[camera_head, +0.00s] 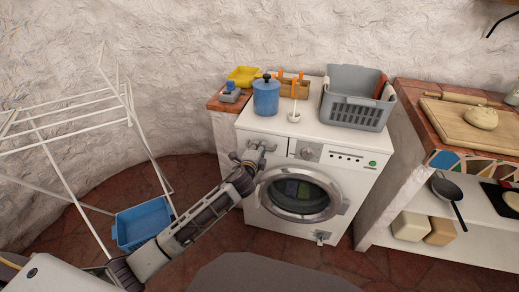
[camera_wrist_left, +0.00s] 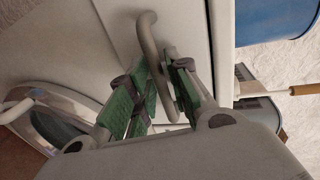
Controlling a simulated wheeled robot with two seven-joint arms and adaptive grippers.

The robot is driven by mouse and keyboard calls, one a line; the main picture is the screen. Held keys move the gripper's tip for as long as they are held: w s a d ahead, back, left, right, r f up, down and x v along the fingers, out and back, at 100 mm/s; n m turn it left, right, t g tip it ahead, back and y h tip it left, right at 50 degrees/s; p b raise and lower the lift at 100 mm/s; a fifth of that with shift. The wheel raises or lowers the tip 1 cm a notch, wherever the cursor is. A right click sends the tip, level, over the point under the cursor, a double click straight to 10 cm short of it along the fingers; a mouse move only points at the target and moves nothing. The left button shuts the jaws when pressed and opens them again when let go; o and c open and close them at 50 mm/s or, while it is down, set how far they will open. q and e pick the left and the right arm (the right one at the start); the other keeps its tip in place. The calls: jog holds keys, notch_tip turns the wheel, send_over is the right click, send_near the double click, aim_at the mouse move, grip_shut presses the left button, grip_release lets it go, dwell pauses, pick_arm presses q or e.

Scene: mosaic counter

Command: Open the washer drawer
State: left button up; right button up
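The white washer (camera_head: 345,160) stands against the wall, with its round glass door (camera_head: 300,195) closed. The washer drawer is at the upper left of its front, partly hidden by my left gripper. The drawer looks flush with the front. Its curved grey handle (camera_wrist_left: 147,32) shows in the left wrist view. My left gripper (camera_head: 262,148) is at this handle. In the left wrist view the green-padded fingers of the left gripper (camera_wrist_left: 166,75) close in on the handle from both sides, with the bar between them. My right gripper is not in view.
On the washer top stand a blue pot (camera_head: 266,97), a wooden caddy (camera_head: 293,88) and a grey basket (camera_head: 353,100). A white drying rack (camera_head: 60,150) and blue tub (camera_head: 141,222) are at left. A tiled counter (camera_head: 420,110) stands at right.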

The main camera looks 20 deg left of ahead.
pick_arm(q)
jog(key=shift+w, duration=0.1)
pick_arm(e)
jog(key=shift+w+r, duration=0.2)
pick_arm(q)
grip_shut()
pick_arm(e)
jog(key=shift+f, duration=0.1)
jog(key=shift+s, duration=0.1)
